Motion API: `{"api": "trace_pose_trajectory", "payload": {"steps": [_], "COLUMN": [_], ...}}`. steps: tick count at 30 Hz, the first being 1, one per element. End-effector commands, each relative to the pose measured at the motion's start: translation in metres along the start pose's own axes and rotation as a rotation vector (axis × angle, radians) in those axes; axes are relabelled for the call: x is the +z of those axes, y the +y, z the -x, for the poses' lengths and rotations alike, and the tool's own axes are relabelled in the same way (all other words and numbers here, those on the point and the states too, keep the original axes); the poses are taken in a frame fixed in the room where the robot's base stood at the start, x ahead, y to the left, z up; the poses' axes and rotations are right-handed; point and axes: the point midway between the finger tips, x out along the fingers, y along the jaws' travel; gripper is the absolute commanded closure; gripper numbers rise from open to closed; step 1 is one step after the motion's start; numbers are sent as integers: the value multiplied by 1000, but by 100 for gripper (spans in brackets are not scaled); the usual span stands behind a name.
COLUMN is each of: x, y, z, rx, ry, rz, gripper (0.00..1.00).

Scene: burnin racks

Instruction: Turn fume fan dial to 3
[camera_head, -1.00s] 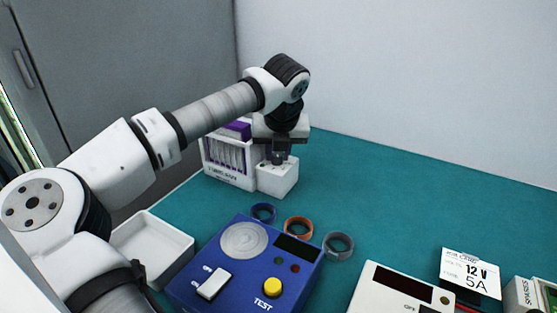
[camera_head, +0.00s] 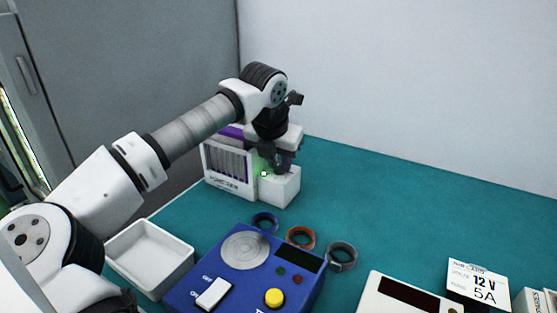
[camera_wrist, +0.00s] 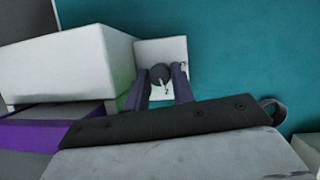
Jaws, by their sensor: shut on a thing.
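The fume fan (camera_head: 230,188) is a white unit with a dark grille and a purple top, at the back left of the teal bench. A small white control box (camera_head: 281,191) stands against its right side. My gripper (camera_head: 279,168) points down onto this box. In the wrist view my gripper (camera_wrist: 160,90) is shut on the dark round dial (camera_wrist: 159,73), one finger on each side. A pale mark shows on the dial's lower edge, toward the lower right. The scale numbers are too small to read. A green light glows at the box's left side.
A blue test box (camera_head: 232,279) with a white switch and yellow button stands in front. Blue (camera_head: 264,222), orange (camera_head: 301,237) and grey (camera_head: 342,257) rings lie behind it. An empty white tray (camera_head: 150,258) is at the left. The bench right of the fan is clear.

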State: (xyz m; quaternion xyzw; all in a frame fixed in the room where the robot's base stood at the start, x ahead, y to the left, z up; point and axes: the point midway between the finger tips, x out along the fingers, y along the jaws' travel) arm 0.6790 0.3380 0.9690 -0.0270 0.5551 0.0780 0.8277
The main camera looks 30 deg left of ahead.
Motion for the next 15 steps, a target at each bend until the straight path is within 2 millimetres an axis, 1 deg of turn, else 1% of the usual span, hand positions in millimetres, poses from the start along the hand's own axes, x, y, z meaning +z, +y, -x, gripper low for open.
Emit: {"api": "trace_pose_trajectory", "payload": {"steps": [8,9,13,14,15], "x": [0,0,0,0,0], "y": [0,0,0,0,0], "z": [0,0,0,0,0], "rx": [0,0,0,0,1], "ry": [-1,-1,-1,-1,-1], "rz": [0,0,0,1,1], "gripper": [98,73,56,54,54]}}
